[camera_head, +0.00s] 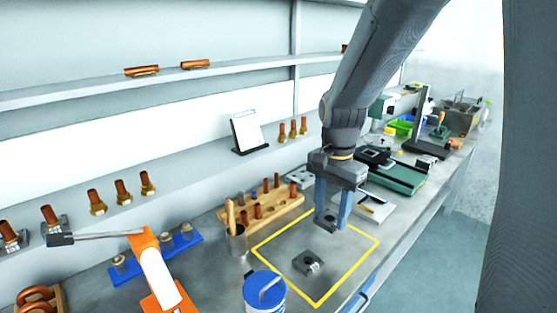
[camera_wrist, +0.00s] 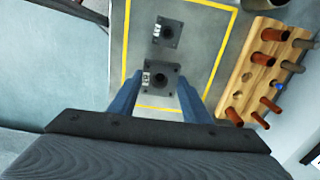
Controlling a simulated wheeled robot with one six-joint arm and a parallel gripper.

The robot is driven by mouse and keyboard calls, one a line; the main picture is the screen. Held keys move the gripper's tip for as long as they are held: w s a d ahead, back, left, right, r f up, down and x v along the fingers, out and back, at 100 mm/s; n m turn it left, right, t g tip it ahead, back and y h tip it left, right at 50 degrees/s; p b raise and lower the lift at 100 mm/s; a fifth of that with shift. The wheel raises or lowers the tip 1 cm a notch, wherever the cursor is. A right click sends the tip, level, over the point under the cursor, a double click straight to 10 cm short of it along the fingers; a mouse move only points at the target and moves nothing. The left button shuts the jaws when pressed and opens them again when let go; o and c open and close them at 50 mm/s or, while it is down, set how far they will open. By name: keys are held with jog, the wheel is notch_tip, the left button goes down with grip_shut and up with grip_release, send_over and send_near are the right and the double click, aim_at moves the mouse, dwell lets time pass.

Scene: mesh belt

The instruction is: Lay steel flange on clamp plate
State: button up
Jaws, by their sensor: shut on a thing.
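The steel flange (camera_wrist: 175,84) is a dark square plate with a round hole and a small pale label, seen between my blue fingers in the wrist view. In the head view the flange (camera_head: 325,219) shows low between the fingertips. My gripper (camera_head: 331,217) is shut on it, pointing down over the far part of the yellow outline. The clamp plate (camera_head: 307,264), a dark square block with a hole, lies on the bench inside the outline, nearer and to the left. In the wrist view the clamp plate (camera_wrist: 168,31) appears beyond the flange, apart from it. The height of the flange over the bench is unclear.
A wooden rack (camera_head: 262,207) with copper pieces stands at the outline's far left edge, beside a cup of tools (camera_head: 236,240). A blue-and-white canister (camera_head: 264,293) stands at the front. A green device (camera_head: 400,175) is to the right. Bare bench surrounds the clamp plate.

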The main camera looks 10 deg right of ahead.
jog(key=w+f+n, duration=0.2)
jog(key=w, duration=0.2)
jog(key=w+f+n, duration=0.2)
jog(key=w, duration=0.2)
jog(key=w+f+n, duration=0.2)
jog(key=w+n, duration=0.1)
jog(key=w, duration=0.1)
jog(key=shift+b, duration=0.35)
